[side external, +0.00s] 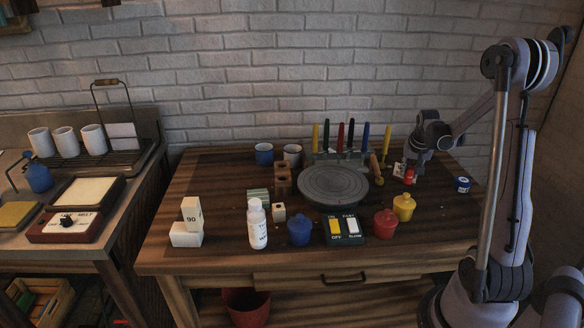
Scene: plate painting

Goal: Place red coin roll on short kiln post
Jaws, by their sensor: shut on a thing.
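My gripper (411,172) points down over the right side of the wooden table, right of the grey turntable. It is shut on a small red item, which looks like the red coin roll (409,177); the fingers partly hide it. I cannot tell whether it touches the table. A small pale block with a dark hole (279,212), probably the short kiln post, stands left of the turntable with its top bare. A taller brown block with holes (283,184) stands behind it.
A white bottle (257,227), blue pot (299,231), red pot (385,223) and yellow pot (404,207) stand in front. A blue roll (462,185) is right.

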